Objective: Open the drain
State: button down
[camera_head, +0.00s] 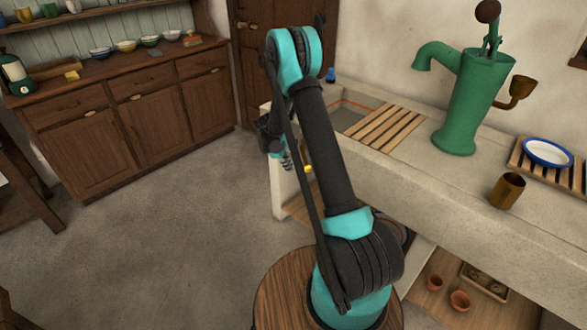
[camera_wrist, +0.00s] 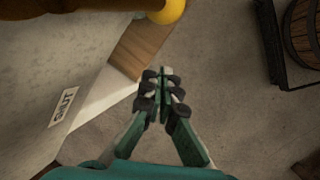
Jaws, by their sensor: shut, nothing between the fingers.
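A stone sink (camera_head: 345,116) is set into the left end of the pale counter, partly covered by a slatted wooden board. A small yellow part (camera_head: 308,169) shows on the counter's front side, beside my arm; I cannot tell its full shape. A rounded yellow part (camera_wrist: 170,10) is also at the top edge of the wrist view. A small white label (camera_wrist: 64,107) on the pale face seems to read "SHUT". My gripper (camera_wrist: 163,84) is shut and empty, apart from the yellow part and over the floor. In the head view my gripper (camera_head: 286,160) is small and dark, left of the counter.
A green hand pump (camera_head: 468,105), a brass cup (camera_head: 507,191) and a blue-rimmed plate (camera_head: 547,152) stand on the counter. Clay pots (camera_head: 460,301) sit on the shelf below. A wooden cabinet (camera_head: 130,110) stands at the back left. The floor (camera_head: 190,210) between is clear.

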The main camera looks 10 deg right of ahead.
jog(key=w+a+r, duration=0.4)
jog(key=a+r, duration=0.1)
jog(key=a, duration=0.1)
jog(key=shift+a+r, duration=0.3)
jog(key=shift+a, duration=0.1)
